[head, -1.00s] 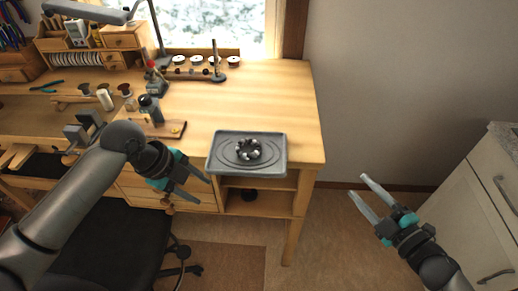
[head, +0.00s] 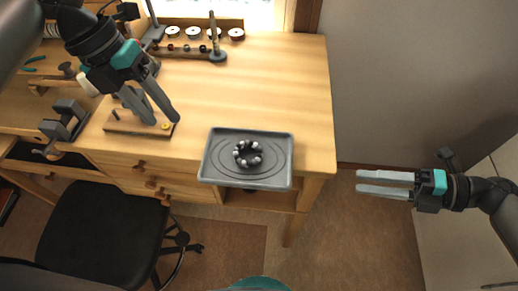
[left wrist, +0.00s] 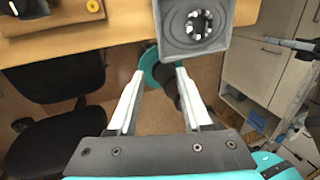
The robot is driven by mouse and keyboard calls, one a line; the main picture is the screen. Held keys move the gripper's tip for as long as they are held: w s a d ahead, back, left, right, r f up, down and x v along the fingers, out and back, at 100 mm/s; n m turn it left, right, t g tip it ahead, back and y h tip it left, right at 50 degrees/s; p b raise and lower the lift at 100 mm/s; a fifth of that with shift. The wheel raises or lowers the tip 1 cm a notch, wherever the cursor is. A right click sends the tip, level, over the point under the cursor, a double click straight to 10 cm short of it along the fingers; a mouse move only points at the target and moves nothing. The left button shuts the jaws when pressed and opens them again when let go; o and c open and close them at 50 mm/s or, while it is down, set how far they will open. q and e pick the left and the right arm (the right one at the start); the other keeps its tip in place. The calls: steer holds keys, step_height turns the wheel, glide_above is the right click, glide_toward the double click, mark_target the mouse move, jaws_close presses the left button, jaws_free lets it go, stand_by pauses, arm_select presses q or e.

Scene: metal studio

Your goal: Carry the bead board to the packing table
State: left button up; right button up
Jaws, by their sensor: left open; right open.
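The bead board (head: 212,170) is a grey rectangular tray with oval grooves, lying at the front right edge of the wooden workbench. A ring of dark and pale beads (head: 248,154) lies on it. The board (left wrist: 171,38) also shows at the top of the left wrist view, beyond my fingers. My left gripper (head: 160,116) is open and empty, above the bench to the left of the board. My right gripper (head: 360,182) is open and empty, out to the right of the bench and apart from the board. I cannot make out a separate packing table.
The workbench (head: 285,90) is clear behind the board. A rack with spools (head: 200,32) and a small post (head: 214,45) stand at its back. A small vise (head: 64,120) is at left. A black chair (head: 100,225) stands in front.

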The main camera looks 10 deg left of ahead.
mark_target(202, 163)
arm_select(q)
steer(key=shift+f, duration=0.1)
arm_select(e)
steer(key=shift+a, duration=0.1)
arm_select(q)
steer(key=x, duration=1.5)
steer(key=shift+d, duration=0.1)
arm_select(e)
steer(key=x, duration=1.5)
steer(key=shift+f, duration=0.1)
arm_select(q)
jaws_close()
arm_select(e)
jaws_close()
arm_select(q)
steer(key=shift+s+f, duration=0.1)
